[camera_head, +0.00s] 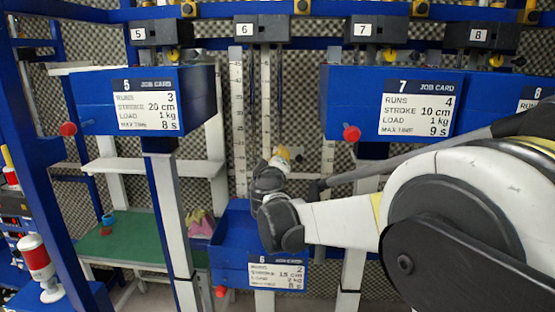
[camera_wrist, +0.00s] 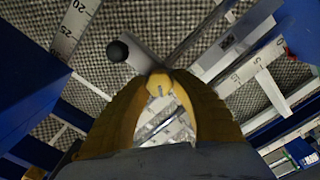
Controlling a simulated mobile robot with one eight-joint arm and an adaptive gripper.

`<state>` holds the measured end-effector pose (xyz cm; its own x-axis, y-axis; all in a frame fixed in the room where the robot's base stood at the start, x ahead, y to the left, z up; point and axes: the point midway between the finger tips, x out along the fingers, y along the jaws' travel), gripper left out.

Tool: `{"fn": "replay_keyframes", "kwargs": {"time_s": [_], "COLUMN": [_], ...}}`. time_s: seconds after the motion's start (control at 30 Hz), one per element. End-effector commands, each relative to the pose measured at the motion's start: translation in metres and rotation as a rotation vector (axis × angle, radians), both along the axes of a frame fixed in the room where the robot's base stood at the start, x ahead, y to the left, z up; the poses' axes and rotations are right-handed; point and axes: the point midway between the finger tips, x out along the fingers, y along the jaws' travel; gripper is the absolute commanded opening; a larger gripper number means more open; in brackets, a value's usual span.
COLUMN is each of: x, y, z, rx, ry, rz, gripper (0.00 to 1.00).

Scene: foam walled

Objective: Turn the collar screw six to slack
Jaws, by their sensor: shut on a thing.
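Station six has a dark head box (camera_head: 261,29) at the top, with a pale upright rail below it. My gripper (camera_head: 281,155) reaches to this rail, a little above the blue station six box (camera_head: 230,232). In the wrist view, the yellow fingers of my gripper (camera_wrist: 161,78) come together on a small yellowish knob, which I take as collar screw six (camera_wrist: 158,88). The fingers cover most of it, and I cannot tell how far it is turned. A pale grey collar piece with a black ball end (camera_wrist: 118,51) is just beyond the fingertips.
Blue boxes with job cards stand on either side, station five (camera_head: 90,100) at left and station seven (camera_head: 350,100) at right. Red knobs (camera_head: 68,129) stick out from them. A white scale (camera_head: 237,125) stands left of the rail. Dark foam lies behind.

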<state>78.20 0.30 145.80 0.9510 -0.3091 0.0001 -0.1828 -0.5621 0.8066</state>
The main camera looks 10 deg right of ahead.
Motion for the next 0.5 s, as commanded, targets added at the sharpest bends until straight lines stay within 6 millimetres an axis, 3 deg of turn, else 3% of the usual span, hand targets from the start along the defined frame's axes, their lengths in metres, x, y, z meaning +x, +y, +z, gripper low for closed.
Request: {"fn": "replay_keyframes", "kwargs": {"time_s": [0.5], "x": [0.0005], "y": [0.0006], "z": [-0.0017], "rx": [-0.466], "ry": [0.151], "rz": [0.0], "gripper": [0.0]}}
